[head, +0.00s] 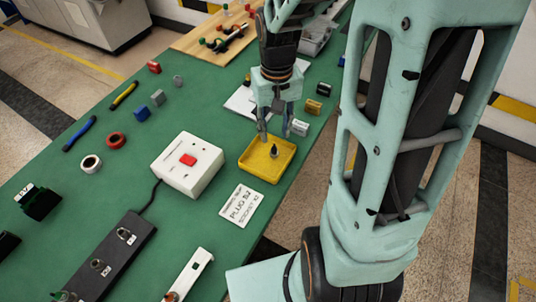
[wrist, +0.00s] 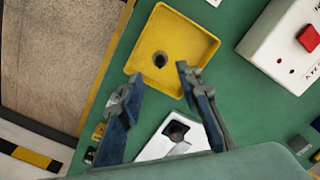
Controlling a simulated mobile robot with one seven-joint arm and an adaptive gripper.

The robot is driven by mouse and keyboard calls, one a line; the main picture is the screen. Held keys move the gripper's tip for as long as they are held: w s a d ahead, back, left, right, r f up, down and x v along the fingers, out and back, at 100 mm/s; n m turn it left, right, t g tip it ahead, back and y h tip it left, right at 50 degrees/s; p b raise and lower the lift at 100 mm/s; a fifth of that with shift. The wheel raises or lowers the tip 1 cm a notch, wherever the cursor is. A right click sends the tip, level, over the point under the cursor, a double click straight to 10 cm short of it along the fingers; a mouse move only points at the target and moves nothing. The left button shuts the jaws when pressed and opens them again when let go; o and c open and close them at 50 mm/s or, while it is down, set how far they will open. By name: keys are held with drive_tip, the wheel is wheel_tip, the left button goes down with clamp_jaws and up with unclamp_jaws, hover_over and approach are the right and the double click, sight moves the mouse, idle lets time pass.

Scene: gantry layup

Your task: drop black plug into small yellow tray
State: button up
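The small yellow tray (head: 251,163) lies on the green table near its right edge; it also shows in the wrist view (wrist: 196,38). The black plug (head: 274,151) stands inside the tray, seemingly upright on its floor. In the wrist view the plug (wrist: 160,61) shows from above as a dark round shape. My gripper (head: 275,134) is above the tray, pointing down. In the wrist view my gripper's two fingers (wrist: 157,80) are spread wide with nothing between the tips. The plug is beyond the fingertips, clear of both. The tray's back rim is partly hidden by the fingers in the head view.
A white box with a red button (head: 190,162) stands left of the tray. A printed card (head: 240,205) lies in front of it. A black socket strip (head: 108,258) is at front left. Small coloured blocks (head: 313,106) lie behind, right.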

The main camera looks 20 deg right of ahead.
wheel_tip(320, 180, up, 6)
idle(0.5)
